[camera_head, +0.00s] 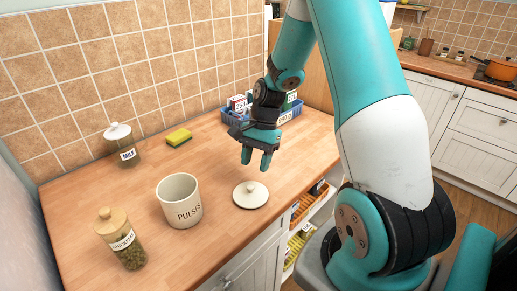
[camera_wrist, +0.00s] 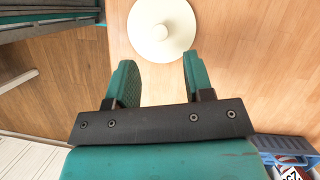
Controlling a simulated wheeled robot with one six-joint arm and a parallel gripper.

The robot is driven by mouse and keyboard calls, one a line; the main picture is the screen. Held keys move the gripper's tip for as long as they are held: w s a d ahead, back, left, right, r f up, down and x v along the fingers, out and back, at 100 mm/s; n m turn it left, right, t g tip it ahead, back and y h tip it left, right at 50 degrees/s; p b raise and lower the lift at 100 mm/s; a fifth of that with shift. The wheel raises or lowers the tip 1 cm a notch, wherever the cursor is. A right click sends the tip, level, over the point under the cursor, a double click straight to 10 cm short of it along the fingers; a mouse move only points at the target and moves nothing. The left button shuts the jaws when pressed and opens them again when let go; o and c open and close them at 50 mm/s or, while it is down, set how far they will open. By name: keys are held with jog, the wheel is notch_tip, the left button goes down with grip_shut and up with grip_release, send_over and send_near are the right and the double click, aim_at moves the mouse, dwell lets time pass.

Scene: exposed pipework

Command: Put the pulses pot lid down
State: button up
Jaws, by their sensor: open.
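The pulses pot (camera_head: 180,201) is a cream pot marked "PULSES" and stands upright and uncovered on the wooden worktop. A round cream lid (camera_head: 250,195) with a knob on top lies flat on the worktop, to the right of the pot and apart from it. The lid also shows in the wrist view (camera_wrist: 161,45), at the top and beyond my fingertips. My gripper (camera_head: 257,161) is open and empty, above the worktop and a little behind the lid. In the wrist view, my two teal fingers (camera_wrist: 158,80) are apart with bare wood between them.
A jar with a wooden lid (camera_head: 122,240) stands front left, and a jar marked "MILK" (camera_head: 121,146) stands by the wall. A yellow sponge (camera_head: 179,137) lies at the back. A blue crate of packets (camera_head: 284,113) stands behind my gripper. The worktop (camera_head: 215,235) is clear around the lid.

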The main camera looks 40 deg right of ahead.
jog(key=v, duration=0.5)
jog(key=s+a+r+n, duration=0.3)
jog(key=a+r+n, duration=0.45)
jog(key=a, duration=0.45)
jog(key=s+a+r+n+t, duration=0.1)
jog(key=s+a+r+n, duration=0.4)
jog(key=s+a+n, duration=0.8)
jog(key=shift+s+a+r+n, duration=0.3)
jog(key=shift+s+n, duration=0.35)
jog(key=shift+s, duration=0.25)
